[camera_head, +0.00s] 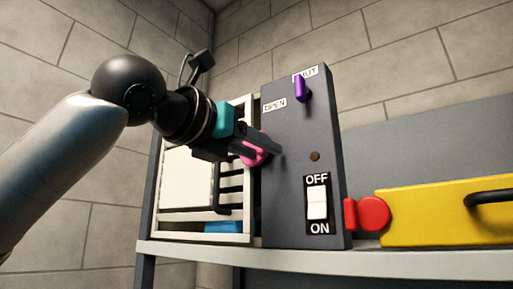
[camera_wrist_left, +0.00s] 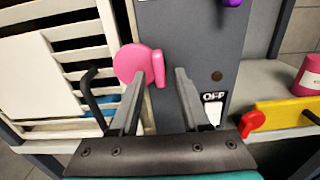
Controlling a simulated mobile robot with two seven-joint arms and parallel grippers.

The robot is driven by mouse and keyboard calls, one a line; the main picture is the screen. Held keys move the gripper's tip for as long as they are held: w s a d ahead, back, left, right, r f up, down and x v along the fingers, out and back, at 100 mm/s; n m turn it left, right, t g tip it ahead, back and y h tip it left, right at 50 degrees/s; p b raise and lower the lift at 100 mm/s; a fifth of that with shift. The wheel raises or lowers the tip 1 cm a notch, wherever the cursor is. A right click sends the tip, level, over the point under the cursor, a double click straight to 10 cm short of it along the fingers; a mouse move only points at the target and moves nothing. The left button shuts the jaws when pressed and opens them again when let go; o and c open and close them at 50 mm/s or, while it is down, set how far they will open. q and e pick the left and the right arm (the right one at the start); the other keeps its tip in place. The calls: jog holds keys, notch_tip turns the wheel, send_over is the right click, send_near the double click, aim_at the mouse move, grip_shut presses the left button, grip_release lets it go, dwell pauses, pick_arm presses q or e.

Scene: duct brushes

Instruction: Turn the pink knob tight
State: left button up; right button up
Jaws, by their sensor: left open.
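The pink knob (camera_wrist_left: 133,64) has a round disc and a raised bar that stands nearly upright in the left wrist view. It sits at the border of the white slatted panel (camera_wrist_left: 110,35) and the dark grey box (camera_wrist_left: 190,45). In the head view the pink knob (camera_head: 262,156) is partly hidden behind my left gripper (camera_head: 268,147). My left gripper (camera_wrist_left: 161,85) is open, its fingers pointing at the box face. My right gripper is out of view.
The box carries a purple knob (camera_head: 301,88) and a white OFF/ON switch (camera_head: 317,203). A black handle (camera_wrist_left: 90,98) stands out from the slatted panel. A yellow case (camera_head: 430,210) with a red end (camera_head: 373,214) lies on the grey shelf (camera_head: 400,263) at right.

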pick_arm(q)
jog(key=b+v, duration=0.3)
jog(key=v, duration=1.2)
jog(key=shift+b, duration=0.35)
jog(key=shift+s, duration=0.1)
